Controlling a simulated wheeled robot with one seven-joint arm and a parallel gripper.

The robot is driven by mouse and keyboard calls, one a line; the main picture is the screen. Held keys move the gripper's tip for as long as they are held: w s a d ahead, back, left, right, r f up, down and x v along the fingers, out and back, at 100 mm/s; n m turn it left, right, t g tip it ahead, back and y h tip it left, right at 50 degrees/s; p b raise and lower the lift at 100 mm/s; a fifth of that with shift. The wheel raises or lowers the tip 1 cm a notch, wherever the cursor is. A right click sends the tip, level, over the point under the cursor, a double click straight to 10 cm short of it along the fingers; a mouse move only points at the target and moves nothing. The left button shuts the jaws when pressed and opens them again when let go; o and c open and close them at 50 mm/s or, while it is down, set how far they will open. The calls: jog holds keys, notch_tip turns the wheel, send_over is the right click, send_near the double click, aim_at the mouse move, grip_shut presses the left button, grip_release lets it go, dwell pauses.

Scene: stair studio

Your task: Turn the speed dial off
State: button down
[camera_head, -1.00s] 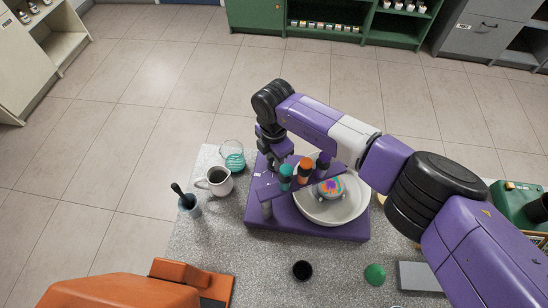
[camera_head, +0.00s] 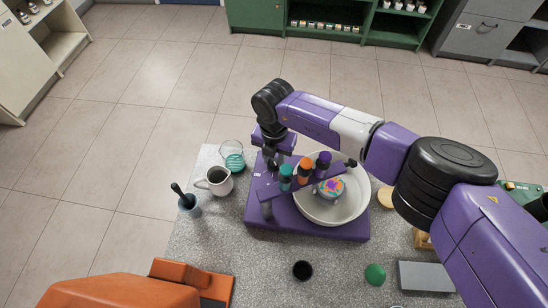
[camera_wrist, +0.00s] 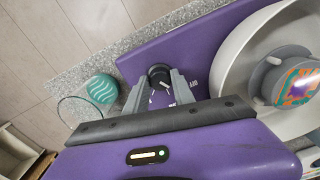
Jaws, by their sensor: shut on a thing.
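The speed dial (camera_wrist: 158,73) is a black round knob with a pale mark, on the purple base (camera_wrist: 130,68) of the machine. My gripper (camera_wrist: 160,82) is shut on the dial in the wrist view, one grey finger on each side. In the head view the arm hides the dial, and my gripper's end is above the left back part of the base (camera_head: 330,231). A white bowl (camera_head: 352,211) sits on the base, with a grey hub carrying a multicoloured disc (camera_head: 330,187) inside it.
A purple rack with teal, orange and purple bottles (camera_head: 304,172) stands in front of the gripper. A jug (camera_head: 218,181), a glass with teal content (camera_head: 234,161) and a mortar-like cup (camera_head: 189,206) stand to the left. The front of the table is partly clear.

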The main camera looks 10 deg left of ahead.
aim_at(274, 162)
jog(key=shift+n, duration=1.1)
jog(key=c, duration=1.1)
grip_release()
jog(key=shift+o, duration=0.2)
jog(key=shift+r, duration=0.1)
jog(key=shift+r+b, duration=0.75)
jog(key=shift+r, duration=3.05)
